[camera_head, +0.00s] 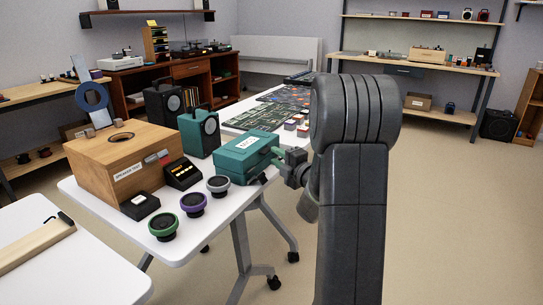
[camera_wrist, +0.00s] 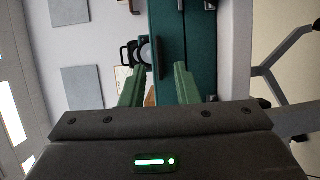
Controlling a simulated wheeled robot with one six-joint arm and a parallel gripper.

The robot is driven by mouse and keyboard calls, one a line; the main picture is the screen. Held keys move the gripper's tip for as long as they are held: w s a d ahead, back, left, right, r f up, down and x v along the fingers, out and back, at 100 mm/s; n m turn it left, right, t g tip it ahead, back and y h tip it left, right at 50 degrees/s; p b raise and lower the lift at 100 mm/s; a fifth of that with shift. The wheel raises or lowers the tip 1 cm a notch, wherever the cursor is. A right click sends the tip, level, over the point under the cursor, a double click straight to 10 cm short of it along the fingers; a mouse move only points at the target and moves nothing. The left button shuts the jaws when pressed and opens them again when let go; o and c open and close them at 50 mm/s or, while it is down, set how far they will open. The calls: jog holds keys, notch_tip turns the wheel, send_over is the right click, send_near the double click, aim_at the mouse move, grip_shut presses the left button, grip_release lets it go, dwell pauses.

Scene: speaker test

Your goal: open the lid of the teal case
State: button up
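The teal case (camera_head: 236,165) lies on the white table near its right edge, its lid (camera_head: 248,143) down and a white label on top. My gripper (camera_head: 279,163) is at the case's right side, partly hidden by my own arm. In the wrist view the case's teal side (camera_wrist: 168,20) fills the upper middle, with a dark seam and a small dark tab (camera_wrist: 161,58). The two green fingers of my gripper (camera_wrist: 159,68) are apart, one on each side of the tab. No contact is clear, and nothing is visibly gripped.
A wooden box (camera_head: 110,170), a teal speaker (camera_head: 199,132) and a dark speaker (camera_head: 163,102) stand left of the case. Several round drivers (camera_head: 193,203) sit along the front table edge. Circuit boards (camera_head: 262,115) lie behind. The floor (camera_head: 440,220) on the right is clear.

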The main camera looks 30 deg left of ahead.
aim_at(251, 150)
jog(key=shift+x, duration=1.75)
grip_shut()
